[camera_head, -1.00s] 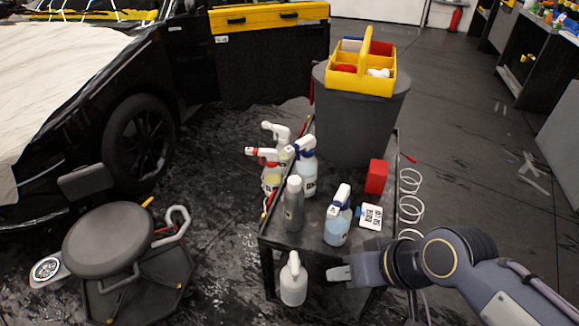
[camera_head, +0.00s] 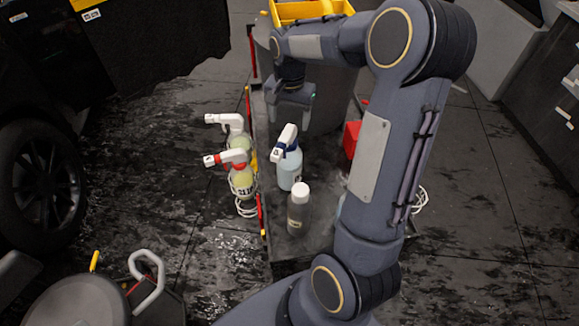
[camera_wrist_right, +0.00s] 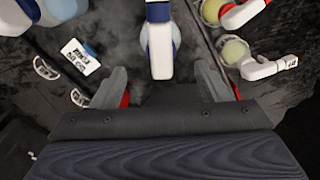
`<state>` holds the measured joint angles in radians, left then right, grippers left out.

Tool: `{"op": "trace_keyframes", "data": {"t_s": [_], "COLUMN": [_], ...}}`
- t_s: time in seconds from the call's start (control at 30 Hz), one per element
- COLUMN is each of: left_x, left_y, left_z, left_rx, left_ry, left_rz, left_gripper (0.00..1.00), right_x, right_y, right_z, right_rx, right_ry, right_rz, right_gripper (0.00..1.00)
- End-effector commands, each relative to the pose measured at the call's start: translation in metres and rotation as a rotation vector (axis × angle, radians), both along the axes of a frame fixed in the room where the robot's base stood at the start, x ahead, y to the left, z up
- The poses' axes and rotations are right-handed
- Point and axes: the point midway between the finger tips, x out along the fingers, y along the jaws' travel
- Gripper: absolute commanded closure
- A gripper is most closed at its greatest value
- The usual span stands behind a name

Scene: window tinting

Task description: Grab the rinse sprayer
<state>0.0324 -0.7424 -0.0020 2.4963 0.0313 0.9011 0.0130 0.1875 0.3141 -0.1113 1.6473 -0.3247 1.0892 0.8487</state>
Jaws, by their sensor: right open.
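A spray bottle (camera_head: 289,165) with light blue liquid and a blue-and-white trigger head stands upright on the dark cart. In the right wrist view, its head (camera_wrist_right: 160,40) lies ahead of the gap between my fingers, apart from them. A second blue-and-white sprayer (camera_wrist_right: 52,8) shows at that view's top left; in the head view my arm mostly hides it. I cannot read which is the rinse sprayer. My right gripper (camera_head: 293,97) is open and empty, above and behind the first bottle. It also shows in the wrist view (camera_wrist_right: 160,85). My left gripper is out of view.
Two white-headed sprayers (camera_head: 238,178) with yellowish liquid hang at the cart's left side. A grey bottle with white cap (camera_head: 298,210) stands in front. A red block (camera_head: 351,138) is to the right. A printed card (camera_wrist_right: 82,56) lies near it. A yellow caddy (camera_head: 300,11) is behind.

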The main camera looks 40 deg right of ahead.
Motion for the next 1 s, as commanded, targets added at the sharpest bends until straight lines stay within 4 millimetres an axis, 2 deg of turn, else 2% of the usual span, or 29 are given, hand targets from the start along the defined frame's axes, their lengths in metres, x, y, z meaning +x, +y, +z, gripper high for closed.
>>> {"op": "trace_keyframes", "data": {"t_s": [0.37,0.63,0.93,1.0], "left_x": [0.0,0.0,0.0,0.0], "left_y": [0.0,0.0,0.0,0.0], "left_z": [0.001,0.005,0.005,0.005], "left_rx": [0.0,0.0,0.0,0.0], "left_ry": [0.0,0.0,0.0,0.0], "left_rz": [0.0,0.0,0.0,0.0], "left_gripper": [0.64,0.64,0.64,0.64], "right_x": [0.004,0.002,0.003,0.003], "right_y": [-0.005,-0.005,-0.005,-0.005], "right_z": [-0.04,-0.078,-0.084,-0.084], "right_rx": [-0.01,-0.01,-0.01,-0.01], "right_ry": [0.018,0.018,0.015,0.014], "right_rz": [-0.025,-0.023,-0.023,-0.023], "right_gripper": [0.31,0.31,0.31,0.39]}}
